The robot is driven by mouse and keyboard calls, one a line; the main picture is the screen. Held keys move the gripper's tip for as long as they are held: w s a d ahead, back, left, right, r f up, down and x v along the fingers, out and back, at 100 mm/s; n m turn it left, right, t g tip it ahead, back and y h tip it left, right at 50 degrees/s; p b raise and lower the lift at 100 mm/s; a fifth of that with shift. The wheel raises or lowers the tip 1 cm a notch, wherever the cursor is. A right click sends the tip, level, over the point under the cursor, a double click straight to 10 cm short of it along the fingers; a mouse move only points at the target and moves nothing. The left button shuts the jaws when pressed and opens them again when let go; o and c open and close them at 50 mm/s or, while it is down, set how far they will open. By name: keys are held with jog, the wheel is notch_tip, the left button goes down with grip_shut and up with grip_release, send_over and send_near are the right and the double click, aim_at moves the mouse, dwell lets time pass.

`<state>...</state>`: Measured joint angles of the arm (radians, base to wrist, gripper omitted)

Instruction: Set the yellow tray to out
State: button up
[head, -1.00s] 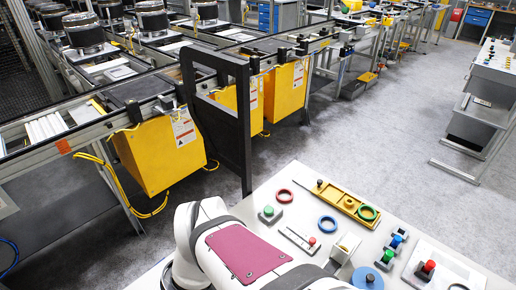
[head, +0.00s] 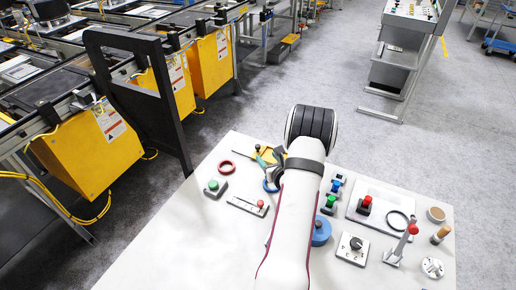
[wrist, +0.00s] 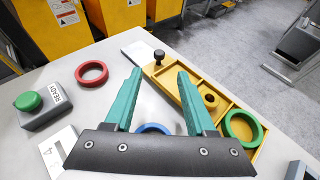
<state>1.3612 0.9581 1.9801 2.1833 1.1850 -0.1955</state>
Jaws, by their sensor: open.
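The yellow tray (wrist: 213,88) is long, shallow and divided into compartments, with a black knob (wrist: 158,57) at its far end. A white strip (wrist: 139,48) shows beyond that end. In the head view the tray (head: 270,154) is partly hidden behind my arm. My gripper (wrist: 159,71) has two teal fingers, apart and empty. In the wrist view the fingertips appear on either side of the knob's lower part; I cannot tell their height above it.
A red ring (wrist: 92,73) lies left of the tray. A blue ring (wrist: 153,128) shows between my fingers. A grey box with a green button (wrist: 28,101) stands at left. Several switches, a red-handled lever (head: 403,241) and a black ring (head: 398,220) are on the table's right side.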

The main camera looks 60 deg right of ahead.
aim_at(258, 148)
jog(key=x, duration=0.8)
jog(key=shift+w+d, duration=0.25)
jog(key=shift+w, duration=0.1)
grip_shut()
dwell(0.8)
